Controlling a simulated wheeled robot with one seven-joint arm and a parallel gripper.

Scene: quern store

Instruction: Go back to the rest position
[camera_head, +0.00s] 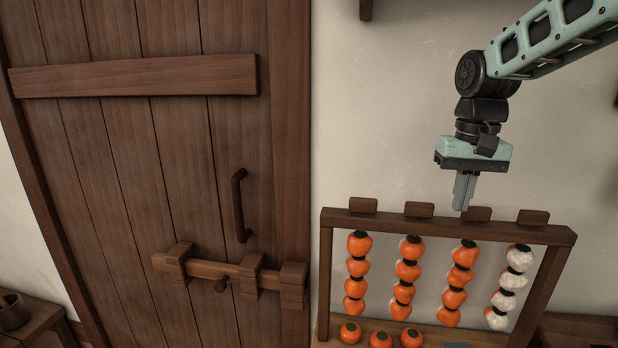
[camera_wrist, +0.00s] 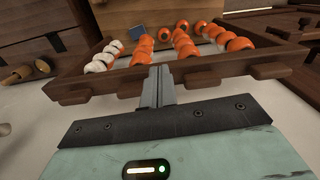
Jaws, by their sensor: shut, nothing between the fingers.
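My gripper (camera_head: 463,190) is shut and empty. In the head view it points down, just above the top bar of a wooden rack (camera_head: 545,232), between the second and third wooden tabs from the left; I cannot tell whether it touches the bar. The rack holds strings of orange fruit (camera_head: 407,270) and one string of white ones (camera_head: 508,283) at the right. In the wrist view the closed fingers (camera_wrist: 158,85) reach toward the rack's bar (camera_wrist: 205,68), with the white string (camera_wrist: 103,57) to their left and orange strings (camera_wrist: 187,48) around and to the right.
A plank door (camera_head: 150,180) with a handle (camera_head: 239,205) and a sliding wooden bolt (camera_head: 215,270) fills the left. Loose orange fruit (camera_head: 380,340) sit below the rack. A small bench with a cup (camera_head: 12,311) stands at lower left. The wall between door and arm is clear.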

